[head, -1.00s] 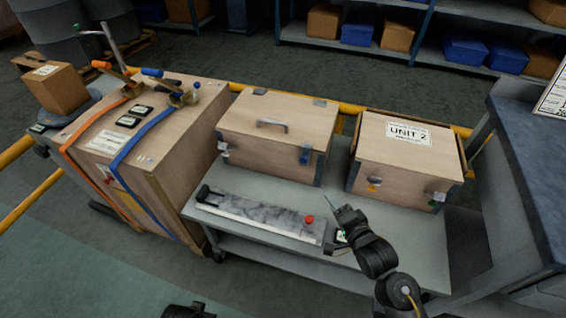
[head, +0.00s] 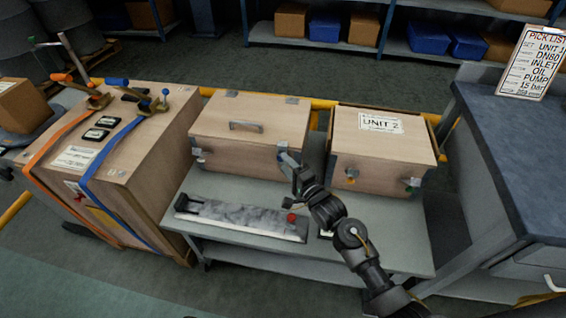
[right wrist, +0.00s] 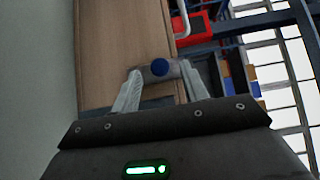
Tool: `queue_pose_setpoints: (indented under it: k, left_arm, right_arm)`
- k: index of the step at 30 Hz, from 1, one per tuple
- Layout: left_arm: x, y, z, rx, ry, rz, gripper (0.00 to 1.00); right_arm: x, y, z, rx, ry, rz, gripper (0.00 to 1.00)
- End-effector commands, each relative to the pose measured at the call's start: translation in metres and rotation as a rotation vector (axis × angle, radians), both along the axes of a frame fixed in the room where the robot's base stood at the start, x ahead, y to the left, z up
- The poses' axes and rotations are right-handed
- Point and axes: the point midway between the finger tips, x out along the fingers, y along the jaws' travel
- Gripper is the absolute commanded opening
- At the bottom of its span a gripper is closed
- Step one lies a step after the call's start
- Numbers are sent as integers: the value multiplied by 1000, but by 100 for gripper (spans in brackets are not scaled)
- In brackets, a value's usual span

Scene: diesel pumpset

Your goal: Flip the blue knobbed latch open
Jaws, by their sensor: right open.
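The blue knobbed latch is on the front of the middle wooden case (head: 240,150), near its right end. In the head view my right gripper (head: 292,168) is in front of it and mostly hides it. In the right wrist view the round blue knob (right wrist: 159,67) sits on a grey latch plate at the case edge. The open fingers of my right gripper (right wrist: 160,80) show on either side of the knob; I cannot tell whether they touch it. My left gripper is not in view.
The UNIT 2 case (head: 380,155) stands close on the right. A strapped crate (head: 130,170) is at left, a dark bench (head: 520,150) at right.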

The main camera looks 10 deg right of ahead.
Motion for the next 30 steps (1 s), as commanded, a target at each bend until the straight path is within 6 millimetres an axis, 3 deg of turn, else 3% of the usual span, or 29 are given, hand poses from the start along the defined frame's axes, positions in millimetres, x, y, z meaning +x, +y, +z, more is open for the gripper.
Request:
queue_pose_setpoints:
  k: [6, 16, 26, 30]
  left_arm:
    - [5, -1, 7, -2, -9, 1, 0]
    - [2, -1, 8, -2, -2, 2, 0]
    - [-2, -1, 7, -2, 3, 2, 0]
    - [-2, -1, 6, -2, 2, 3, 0]
  right_arm:
    - [18, 9, -1, 0, 1, 0, 44]
    - [21, 11, 0, -1, 0, 0, 44]
    - [21, 11, 0, 0, 1, 0, 1]
    - [20, 11, 0, 0, 1, 0, 0]
